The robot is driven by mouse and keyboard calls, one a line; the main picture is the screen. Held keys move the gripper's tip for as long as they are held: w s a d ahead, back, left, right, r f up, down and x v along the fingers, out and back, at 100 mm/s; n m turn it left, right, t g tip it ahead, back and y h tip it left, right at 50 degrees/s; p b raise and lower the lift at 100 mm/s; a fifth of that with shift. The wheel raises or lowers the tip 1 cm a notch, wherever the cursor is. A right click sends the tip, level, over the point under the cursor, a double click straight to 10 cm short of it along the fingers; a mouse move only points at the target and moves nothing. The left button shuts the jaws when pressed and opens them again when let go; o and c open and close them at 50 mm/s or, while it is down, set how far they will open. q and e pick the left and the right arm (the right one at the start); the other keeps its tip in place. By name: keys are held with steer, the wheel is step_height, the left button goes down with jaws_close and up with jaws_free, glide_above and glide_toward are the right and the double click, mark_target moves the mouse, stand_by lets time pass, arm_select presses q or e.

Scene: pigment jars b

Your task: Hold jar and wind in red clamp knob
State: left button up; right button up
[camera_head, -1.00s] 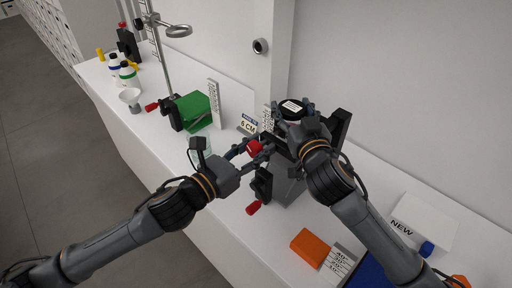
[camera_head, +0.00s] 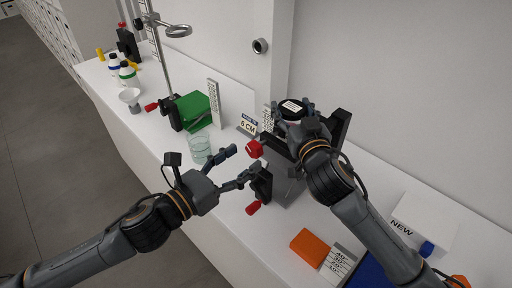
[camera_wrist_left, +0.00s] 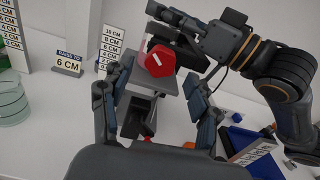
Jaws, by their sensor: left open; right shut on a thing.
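The red clamp knob (camera_head: 254,148) is a faceted red piece at the front of the grey and black stand (camera_head: 287,188). In the left wrist view the knob (camera_wrist_left: 158,61) shows a white line on its face. My left gripper (camera_head: 240,166) is open and empty, below and to the left of the knob and apart from it. Its two fingers flank the stand in the left wrist view. The jar (camera_head: 292,107) has a black lid with a white label and sits above the stand. My right gripper (camera_head: 294,112) is shut on the jar, whose lower part is mostly hidden.
A "6 CM" sign (camera_head: 248,123) stands behind the knob. A glass beaker (camera_head: 200,149) stands left of my left gripper. A red handle (camera_head: 253,209) sticks out low on the stand.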

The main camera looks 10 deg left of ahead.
mark_target(251, 153)
arm_select(q)
steer(key=v, duration=0.6)
steer(key=shift+s+a, duration=0.2)
stand_by(0.4)
steer(key=shift+r, duration=0.1)
steer(key=x, duration=1.2)
